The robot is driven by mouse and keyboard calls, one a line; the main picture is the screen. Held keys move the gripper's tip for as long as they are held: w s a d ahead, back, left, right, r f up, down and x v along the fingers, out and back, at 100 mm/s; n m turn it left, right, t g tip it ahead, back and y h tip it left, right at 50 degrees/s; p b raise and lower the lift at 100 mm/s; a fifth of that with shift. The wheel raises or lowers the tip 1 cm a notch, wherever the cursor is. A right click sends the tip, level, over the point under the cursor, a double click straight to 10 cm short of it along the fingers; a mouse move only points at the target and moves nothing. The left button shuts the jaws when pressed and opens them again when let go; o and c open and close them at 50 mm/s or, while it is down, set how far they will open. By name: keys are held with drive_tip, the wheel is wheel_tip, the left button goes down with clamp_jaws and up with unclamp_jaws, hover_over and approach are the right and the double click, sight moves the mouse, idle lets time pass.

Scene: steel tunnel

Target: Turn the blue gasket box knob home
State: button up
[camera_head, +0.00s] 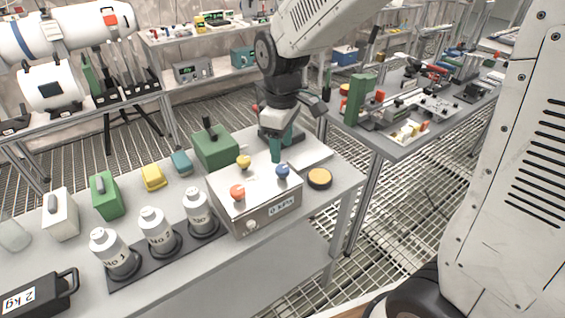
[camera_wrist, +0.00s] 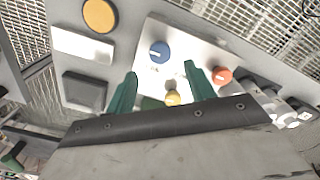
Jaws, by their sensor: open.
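The gasket box (camera_head: 255,197) is a pale metal box with a sloped top, standing near the table's right end. Its top carries a blue knob (camera_head: 282,171), a yellow knob (camera_head: 243,162) and an orange knob (camera_head: 237,192). In the wrist view the blue knob (camera_wrist: 159,51) shows a light mark across its face. My gripper (camera_head: 276,150) has green fingers and is above the back of the box, apart from the blue knob. In the wrist view the open fingers (camera_wrist: 160,80) have the blue knob beyond their tips and the yellow knob (camera_wrist: 172,98) between them, lower down.
A yellow-topped round disc (camera_head: 319,178) lies right of the box. Several white bottles (camera_head: 157,231) stand in a dark rack to its left. A green box (camera_head: 214,149) stands behind it, with a teal block (camera_head: 181,162) and yellow block (camera_head: 153,177) nearby.

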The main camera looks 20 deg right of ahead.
sight(282, 168)
wheel_tip(282, 168, down, 6)
drive_tip(key=shift+f, duration=0.1)
drive_tip(key=c, duration=1)
